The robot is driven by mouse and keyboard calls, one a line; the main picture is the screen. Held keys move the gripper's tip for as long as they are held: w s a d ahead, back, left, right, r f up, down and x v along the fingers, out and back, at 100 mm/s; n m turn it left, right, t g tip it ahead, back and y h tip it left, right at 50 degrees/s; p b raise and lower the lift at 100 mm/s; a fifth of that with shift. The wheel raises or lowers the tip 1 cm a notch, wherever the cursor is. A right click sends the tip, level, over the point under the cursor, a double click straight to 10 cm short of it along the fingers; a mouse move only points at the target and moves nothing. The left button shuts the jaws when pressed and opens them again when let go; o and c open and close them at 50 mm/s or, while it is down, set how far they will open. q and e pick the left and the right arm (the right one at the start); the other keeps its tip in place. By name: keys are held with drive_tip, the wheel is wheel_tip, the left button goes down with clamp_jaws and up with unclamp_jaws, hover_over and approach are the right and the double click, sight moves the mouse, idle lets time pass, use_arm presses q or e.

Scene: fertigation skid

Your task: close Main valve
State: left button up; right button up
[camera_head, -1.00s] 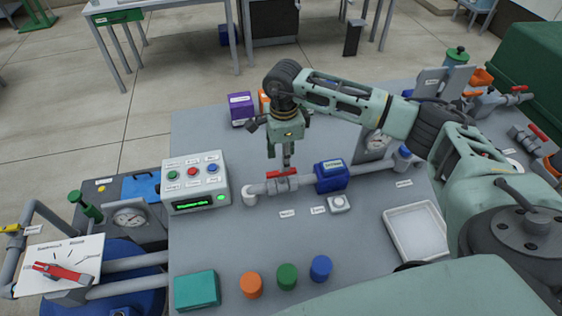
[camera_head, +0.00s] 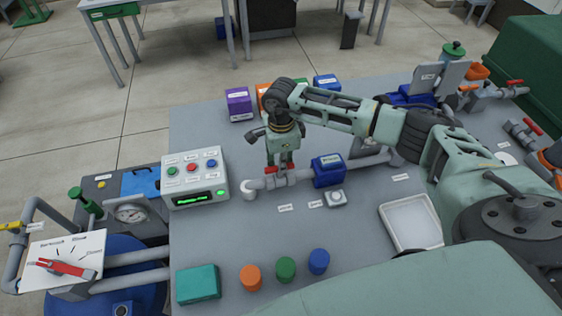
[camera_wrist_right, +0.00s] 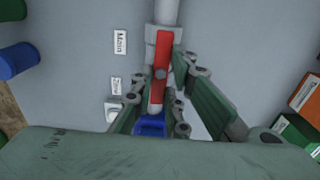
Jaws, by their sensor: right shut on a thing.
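The Main valve is in the middle of the grey bench, on a short grey pipe (camera_head: 266,184) between an elbow and a blue flow meter (camera_head: 328,171). Its red lever handle (camera_wrist_right: 163,68) shows in the right wrist view, lying roughly along the pipe, beside the "Main" label (camera_wrist_right: 120,43). In the head view the handle is mostly hidden behind my gripper. My right gripper (camera_head: 279,170) points down at the valve, its fingers on both sides of the handle and shut on it. My left gripper is not in view.
A control box (camera_head: 195,179) with several buttons stands left of the valve. Orange (camera_head: 250,278), green (camera_head: 286,269) and blue (camera_head: 319,261) caps stand in front. A white tray (camera_head: 432,244) is at right. Several small boxes stand behind my right arm.

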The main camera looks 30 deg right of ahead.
clamp_jaws()
drive_tip(key=shift+m, duration=0.3)
drive_tip(key=m+b, duration=0.2)
drive_tip(key=m, duration=0.1)
drive_tip(key=shift+b, duration=0.3)
drive_tip(key=m+b, duration=0.2)
drive_tip(key=m, duration=0.5)
drive_tip(key=shift+s+a+b, duration=0.1)
drive_tip(key=shift+b, duration=0.3)
drive_tip(key=m+b, duration=0.1)
drive_tip(key=m, duration=0.3)
drive_tip(key=shift+a+r+m+b, duration=0.15)
drive_tip(key=shift+m+b, duration=0.4)
drive_tip(key=shift+m, duration=1.45)
drive_tip(key=o, duration=0.8)
unclamp_jaws()
drive_tip(key=shift+c, duration=0.2)
